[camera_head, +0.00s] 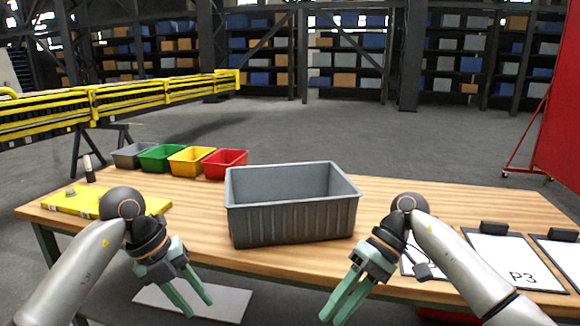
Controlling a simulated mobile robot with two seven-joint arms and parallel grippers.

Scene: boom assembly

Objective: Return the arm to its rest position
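My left gripper (197,304) hangs in front of the table's front edge at lower left, its green fingers apart and nothing between them. My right gripper (337,312) hangs in front of the table edge right of centre, its fingers pointing down and left. Its fingers look slightly apart, with nothing seen between them. Both arms come in from the lower corners and bend down at the wrists.
A grey crate (290,221) stands mid-table on the wooden table (440,203). Small grey, green, yellow (190,161) and red bins line the back left. A yellow case (75,203) lies at left. Clipboards (515,262) lie at right. A yellow boom (120,100) stands behind.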

